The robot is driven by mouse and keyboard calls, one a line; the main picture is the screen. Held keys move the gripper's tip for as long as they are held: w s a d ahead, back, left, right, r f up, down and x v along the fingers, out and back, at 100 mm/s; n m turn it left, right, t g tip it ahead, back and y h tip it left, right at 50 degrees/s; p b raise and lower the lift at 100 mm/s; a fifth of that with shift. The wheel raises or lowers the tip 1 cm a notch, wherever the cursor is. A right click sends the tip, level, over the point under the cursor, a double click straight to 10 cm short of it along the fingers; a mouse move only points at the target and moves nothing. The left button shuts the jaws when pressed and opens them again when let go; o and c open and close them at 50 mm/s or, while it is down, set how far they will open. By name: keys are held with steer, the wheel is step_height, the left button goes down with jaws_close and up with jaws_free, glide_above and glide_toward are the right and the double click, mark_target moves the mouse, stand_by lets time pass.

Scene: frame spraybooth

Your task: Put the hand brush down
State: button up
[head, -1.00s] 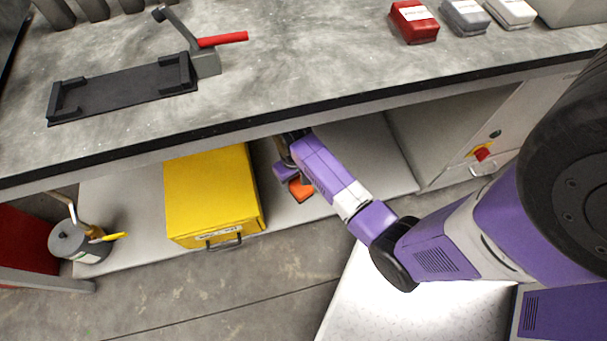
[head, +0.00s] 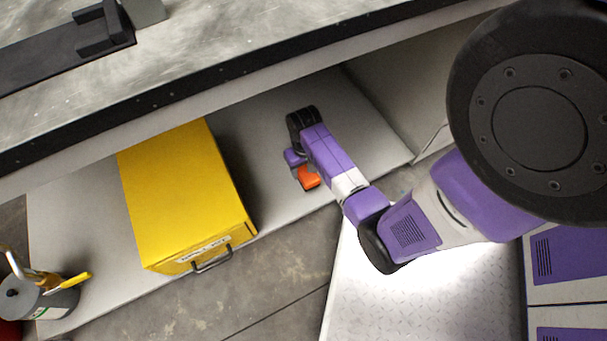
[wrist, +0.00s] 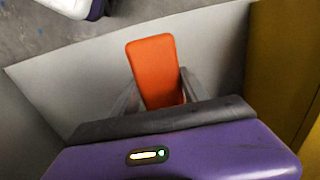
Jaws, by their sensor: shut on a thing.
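The hand brush shows as an orange block-like part (head: 308,177) at the end of my arm in the head view. In the wrist view its orange part (wrist: 154,68) stands out between the two grey fingers. My gripper (wrist: 156,98) is shut on it. The gripper (head: 300,178) is low over the pale lower shelf (head: 262,120), under the workbench and right of the yellow box. The bristles are hidden, and I cannot tell whether the brush touches the shelf.
A yellow box (head: 180,190) with a front handle stands on the shelf to the left. A grey pot with tools (head: 42,300) is at far left. The workbench edge (head: 230,85) overhangs the shelf. Bare shelf lies around my gripper, with a panel (head: 400,85) at right.

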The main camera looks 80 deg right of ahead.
step_height(320, 180, down, 12)
steer(key=b, duration=0.5)
steer(key=shift+r, duration=0.2)
steer(key=shift+f, duration=0.1)
steer(key=o, duration=1.4)
steer(key=shift+o, duration=0.2)
